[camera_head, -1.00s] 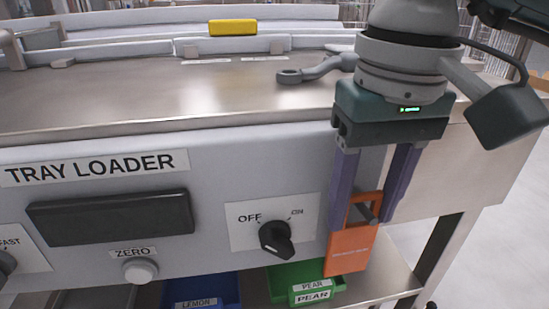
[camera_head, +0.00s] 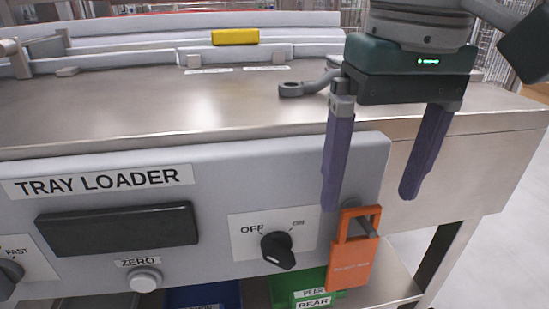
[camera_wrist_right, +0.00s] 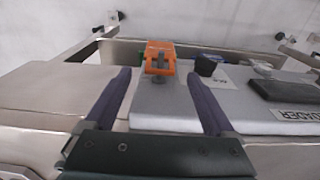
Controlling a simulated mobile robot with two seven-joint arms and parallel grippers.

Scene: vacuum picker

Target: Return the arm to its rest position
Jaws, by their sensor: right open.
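My right gripper (camera_head: 372,201) is open and empty, its two purple fingers spread apart in the head view. It is above the orange padlock-shaped tag (camera_head: 351,265), which hangs on a peg at the right end of the tray loader's front panel (camera_head: 215,170). In the right wrist view the orange tag (camera_wrist_right: 159,58) shows beyond and between the open fingers (camera_wrist_right: 158,85), apart from them. My left gripper is not in view.
The panel carries an OFF/ON knob (camera_head: 278,250), a ZERO button (camera_head: 145,279) and a dark display (camera_head: 118,229). A green PEAR bin (camera_head: 318,297) sits on the shelf below. A grey hook-like handle (camera_head: 300,88) lies on the steel top. Open floor (camera_head: 500,240) shows at right.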

